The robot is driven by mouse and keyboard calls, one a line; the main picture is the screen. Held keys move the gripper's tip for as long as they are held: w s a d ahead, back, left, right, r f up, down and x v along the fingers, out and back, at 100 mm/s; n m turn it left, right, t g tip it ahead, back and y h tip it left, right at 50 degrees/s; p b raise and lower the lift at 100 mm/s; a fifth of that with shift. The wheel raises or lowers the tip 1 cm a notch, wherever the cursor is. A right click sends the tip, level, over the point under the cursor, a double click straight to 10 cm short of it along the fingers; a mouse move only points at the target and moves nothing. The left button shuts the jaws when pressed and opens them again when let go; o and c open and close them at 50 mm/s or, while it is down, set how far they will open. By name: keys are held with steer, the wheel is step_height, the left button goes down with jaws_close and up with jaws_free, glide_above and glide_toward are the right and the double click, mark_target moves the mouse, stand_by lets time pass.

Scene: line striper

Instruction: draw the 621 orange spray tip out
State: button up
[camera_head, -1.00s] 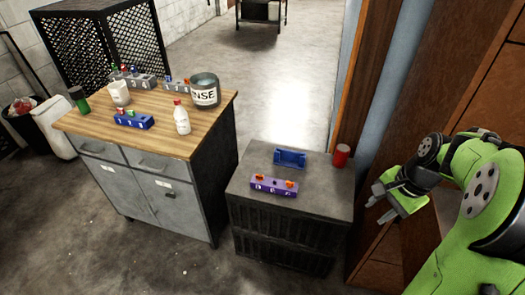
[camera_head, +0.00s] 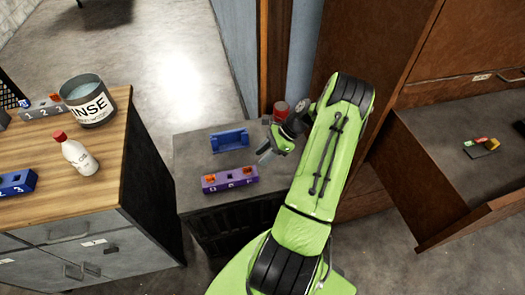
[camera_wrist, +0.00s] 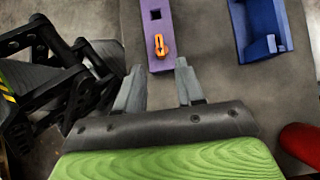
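A purple block (camera_head: 230,185) lies on the dark grey stand, with an orange tip (camera_head: 210,180) at its left end and another orange tip (camera_head: 247,172) at its right end. Its lettering is too small to read as 621. In the wrist view the purple block (camera_wrist: 152,29) runs up from above the fingers, with one orange tip (camera_wrist: 161,46) and an empty square hole beyond it. My gripper (camera_head: 266,156) is at the stand's right side. In the wrist view my gripper (camera_wrist: 160,72) is open and empty, its fingers just short of the orange tip.
On the stand (camera_head: 188,150) are a blue holder (camera_head: 230,142) and a red can (camera_head: 280,110) close to my gripper. The wooden bench (camera_head: 105,170) on the left holds a rinse tub (camera_head: 90,103), a white bottle (camera_head: 78,155) and other blocks. An open drawer (camera_head: 430,150) is at right.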

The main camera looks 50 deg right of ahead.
mark_target(250, 168)
steer(key=b+x, duration=0.2)
steer(key=x, duration=0.5)
steer(key=shift+a+f+b, duration=0.1)
steer(key=shift+f+b, duration=0.1)
steer(key=shift+b, duration=0.2)
steer(key=shift+r+p, duration=0.1)
steer(key=shift+p, duration=0.25)
jaws_close()
